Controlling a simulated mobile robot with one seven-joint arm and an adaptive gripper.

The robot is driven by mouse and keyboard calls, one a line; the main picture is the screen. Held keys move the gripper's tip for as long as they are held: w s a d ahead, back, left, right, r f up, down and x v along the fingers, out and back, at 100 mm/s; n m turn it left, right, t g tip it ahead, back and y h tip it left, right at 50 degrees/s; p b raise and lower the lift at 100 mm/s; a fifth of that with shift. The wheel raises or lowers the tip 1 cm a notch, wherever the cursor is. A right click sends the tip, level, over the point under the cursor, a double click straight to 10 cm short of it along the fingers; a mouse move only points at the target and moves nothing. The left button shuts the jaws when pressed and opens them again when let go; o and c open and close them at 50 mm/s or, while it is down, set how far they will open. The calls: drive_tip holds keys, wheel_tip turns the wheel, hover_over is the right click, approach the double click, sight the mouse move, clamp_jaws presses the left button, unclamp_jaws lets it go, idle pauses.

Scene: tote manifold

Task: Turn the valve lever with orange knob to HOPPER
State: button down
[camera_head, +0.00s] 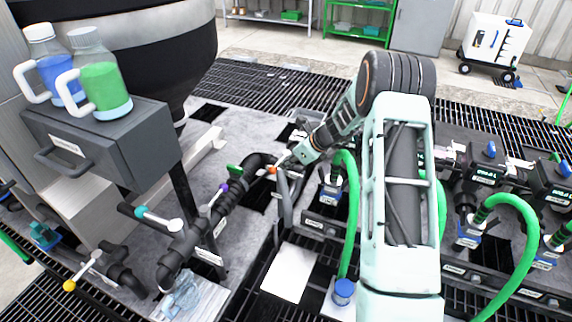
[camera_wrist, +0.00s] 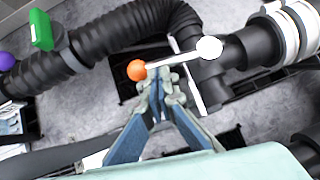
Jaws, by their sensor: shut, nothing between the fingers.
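The valve lever with the orange knob (camera_wrist: 137,70) runs from the knob, at its left end, to a white round hub (camera_wrist: 210,47) on a black pipe fitting in the wrist view. In the head view the orange knob (camera_head: 272,170) is small, beside the arm's end. My gripper (camera_wrist: 160,88) is shut and empty, its fingertips close to the lever just right of the knob. I cannot tell whether they touch it. In the head view the fingertips are hard to make out. No HOPPER label is readable.
Other levers have a purple knob (camera_head: 224,188), a teal knob (camera_head: 140,211) and a yellow knob (camera_head: 69,285). A black ribbed hose (camera_wrist: 100,42) with a green tag (camera_wrist: 40,30) runs close to the lever. Green hoses (camera_head: 351,215) hang near my arm. Two jugs stand on a grey box (camera_head: 110,150).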

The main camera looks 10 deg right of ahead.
sight(275, 166)
drive_tip(key=shift+w+a+m+t+h+b, duration=0.15)
drive_tip(key=shift+a+m+t+h+b, duration=0.45)
drive_tip(key=shift+m, duration=0.4)
drive_tip(key=a+m, duration=0.1)
drive_tip(key=w+a+m+h+b, duration=0.1)
drive_tip(key=m, duration=0.1)
drive_tip(key=shift+f+t+h, duration=0.1)
drive_tip(key=shift+t+h, duration=0.2)
drive_tip(key=shift+t, duration=0.1)
drive_tip(key=shift+w+a+m+h+p, duration=0.4)
drive_tip(key=shift+w+m+h, duration=0.7)
drive_tip(key=shift+m, duration=0.6)
drive_tip(key=shift+w+a+m+h+p, duration=0.4)
drive_tip(key=shift+w+m+h, duration=0.75)
drive_tip(key=shift+m, duration=0.55)
drive_tip(key=shift+w+a+m+h+p, duration=0.4)
drive_tip(key=shift+w+m+h, duration=0.7)
drive_tip(key=shift+m, duration=0.6)
drive_tip(key=shift+w, duration=0.1)
